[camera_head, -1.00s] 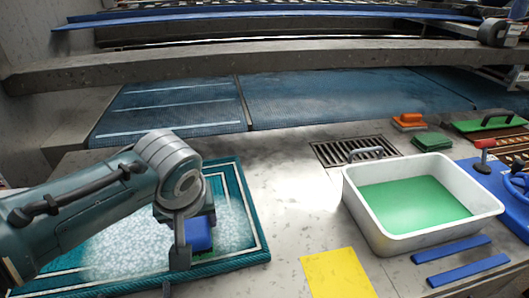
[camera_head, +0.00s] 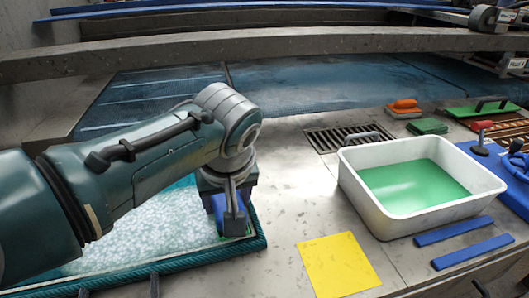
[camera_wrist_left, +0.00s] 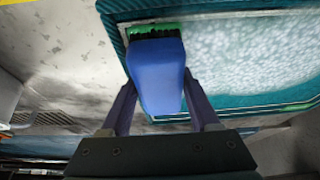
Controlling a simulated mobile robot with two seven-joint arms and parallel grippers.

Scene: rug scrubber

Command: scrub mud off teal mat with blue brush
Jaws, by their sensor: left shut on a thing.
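The teal mat (camera_head: 190,257) lies at the lower left of the head view, its middle covered with whitish suds; my left arm hides much of it. No mud shows clearly. My left gripper (camera_head: 232,222) is over the mat's right border, shut on the blue brush (camera_head: 217,206). In the left wrist view the blue brush (camera_wrist_left: 157,75) sits between the fingers (camera_wrist_left: 160,105), with a green base and dark bristles at its far end. It is over the mat's border (camera_wrist_left: 118,40), beside the suds. Whether the bristles touch is unclear. My right gripper is not seen.
A white tub (camera_head: 372,205) of green liquid stands right of the mat. A yellow sheet (camera_head: 338,265) lies in front of it, with two blue strips (camera_head: 455,230) nearby. A floor drain (camera_head: 345,137), green sponge (camera_head: 427,126) and orange brush (camera_head: 403,108) lie behind.

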